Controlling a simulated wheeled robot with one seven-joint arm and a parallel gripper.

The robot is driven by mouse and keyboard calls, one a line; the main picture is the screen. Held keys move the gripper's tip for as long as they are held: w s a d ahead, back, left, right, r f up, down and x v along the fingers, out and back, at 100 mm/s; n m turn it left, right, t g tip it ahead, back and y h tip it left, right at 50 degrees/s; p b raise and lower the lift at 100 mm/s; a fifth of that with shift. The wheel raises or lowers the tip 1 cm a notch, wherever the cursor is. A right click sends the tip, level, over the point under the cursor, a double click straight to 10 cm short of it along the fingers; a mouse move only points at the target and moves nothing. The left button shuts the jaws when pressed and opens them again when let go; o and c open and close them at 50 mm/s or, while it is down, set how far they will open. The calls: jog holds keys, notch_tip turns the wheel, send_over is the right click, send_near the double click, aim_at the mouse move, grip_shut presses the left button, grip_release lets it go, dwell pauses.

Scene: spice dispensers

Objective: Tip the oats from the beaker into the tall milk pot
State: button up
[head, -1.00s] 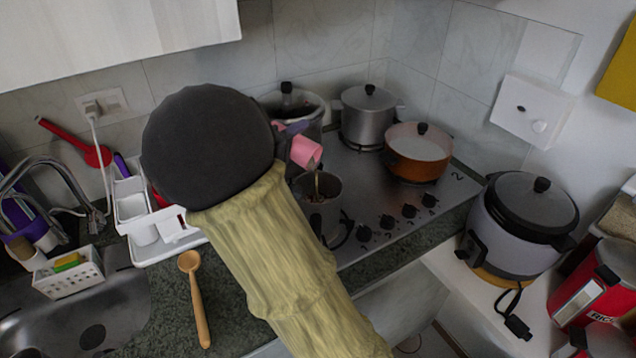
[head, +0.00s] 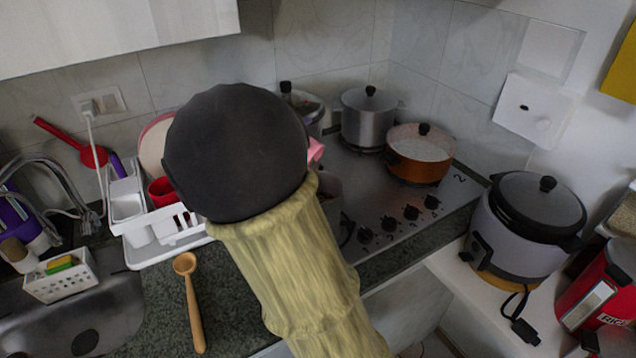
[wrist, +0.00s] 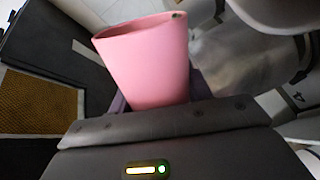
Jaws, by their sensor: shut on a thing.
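The pink beaker (wrist: 145,62) is held in my gripper (wrist: 157,95) and fills the middle of the wrist view. A small brown speck sits on its rim; its inside is hidden. In the head view only a sliver of the beaker (head: 316,152) shows past my dark wrist, so its tilt is hard to tell. The tall milk pot (head: 331,190) stands on the near left of the hob, mostly hidden behind my arm. The beaker is above and behind it in the picture. What lies inside the pot cannot be seen now.
A lidded silver pot (head: 368,120), an orange pan (head: 420,155) and another lidded pot (head: 309,112) stand on the hob (head: 385,200). A rice cooker (head: 525,225) is at right. A white dish rack (head: 150,240) and wooden spoon (head: 193,305) are at left.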

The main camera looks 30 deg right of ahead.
jog(key=shift+s+d+r+m+b, duration=0.2)
jog(key=shift+m+b, duration=0.3)
jog(key=shift+b, duration=0.85)
jog(key=shift+s+d+r+m+b, duration=0.2)
jog(key=shift+m+b, duration=0.3)
jog(key=shift+b, duration=0.85)
jog(key=shift+a+r+n+p, duration=0.25)
jog(key=shift+r+n+p, duration=0.05)
jog(key=shift+p, duration=0.9)
jog(key=p, duration=0.2)
jog(key=n+p, duration=0.1)
jog(key=shift+w+a+f+p, duration=0.15)
jog(key=shift+w+f+p, duration=0.15)
jog(key=shift+w+p, duration=0.05)
jog(key=shift+w+a+f+n+p, duration=0.15)
jog(key=shift+f+n+p, duration=0.15)
jog(key=shift+n+p, duration=0.5)
jog(key=shift+f, duration=0.3)
jog(key=shift+w+p, duration=0.15)
jog(key=shift+p, duration=0.95)
